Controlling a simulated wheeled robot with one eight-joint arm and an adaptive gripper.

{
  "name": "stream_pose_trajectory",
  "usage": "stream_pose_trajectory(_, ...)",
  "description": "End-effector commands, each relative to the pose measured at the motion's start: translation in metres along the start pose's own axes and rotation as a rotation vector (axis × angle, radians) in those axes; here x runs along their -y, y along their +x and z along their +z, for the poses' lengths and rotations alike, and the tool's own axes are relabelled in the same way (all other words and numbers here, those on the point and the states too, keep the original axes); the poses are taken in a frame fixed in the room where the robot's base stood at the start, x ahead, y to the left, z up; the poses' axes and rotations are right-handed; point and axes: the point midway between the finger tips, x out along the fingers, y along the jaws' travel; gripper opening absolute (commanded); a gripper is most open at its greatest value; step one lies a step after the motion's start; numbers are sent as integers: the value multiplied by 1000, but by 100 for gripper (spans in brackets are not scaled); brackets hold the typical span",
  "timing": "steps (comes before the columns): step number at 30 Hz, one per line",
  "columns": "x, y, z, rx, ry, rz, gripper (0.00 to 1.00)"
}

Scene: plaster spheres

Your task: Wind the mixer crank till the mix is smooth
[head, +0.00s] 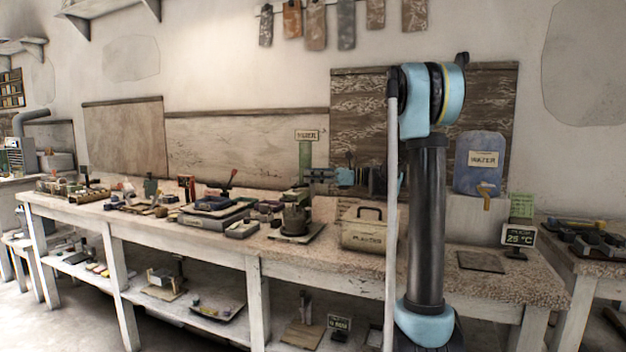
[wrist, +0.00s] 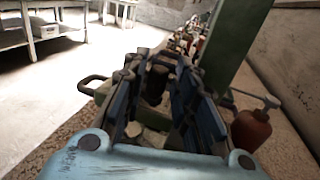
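The mixer stands on the bench at the middle of the head view, with a green post (head: 305,160) under a small sign and a dark pot (head: 295,220) at its foot. The green post also shows in the wrist view (wrist: 225,45), just right of my fingers. My gripper (head: 312,176) is level beside the post, above the pot. In the wrist view its blue fingers (wrist: 160,90) stand apart, and I see nothing gripped. A grey rod with a reddish-brown, bottle-shaped piece (wrist: 250,130) is right of the fingers; I cannot tell whether it is the crank. The mix is hidden.
A beige labelled bin (head: 365,236) with a dark handle stands right of the mixer. Trays and tools crowd the bench to the left.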

Motion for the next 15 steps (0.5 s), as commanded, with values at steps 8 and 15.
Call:
stream_pose_trajectory(8, 0, 1, 0, 0, 0, -1, 24)
stream_pose_trajectory(15, 0, 0, 0, 0, 0, -1, 0)
